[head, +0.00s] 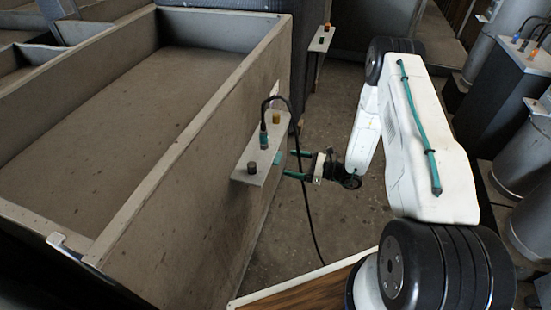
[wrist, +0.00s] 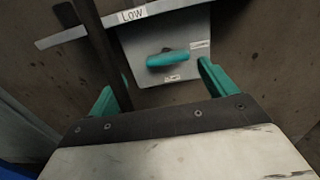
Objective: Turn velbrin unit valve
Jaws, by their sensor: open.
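A teal valve handle (wrist: 168,59) sticks out from a grey plate (wrist: 200,82) in the wrist view. It lies nearly level, slightly tilted up to the right. Small labels sit beside and below it, and a "Low" label is above. In the head view the plate's bracket (head: 242,173) is fixed to the side of a large bin, and a bit of teal handle (head: 279,158) shows at its edge. My gripper (head: 291,164) is open, its teal fingers pointing at the plate. In the wrist view my gripper (wrist: 166,72) has one finger on each side of the handle, apart from it.
In the wrist view the cable (wrist: 104,55) passes near my left finger. The large bin (head: 190,200) stands left.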

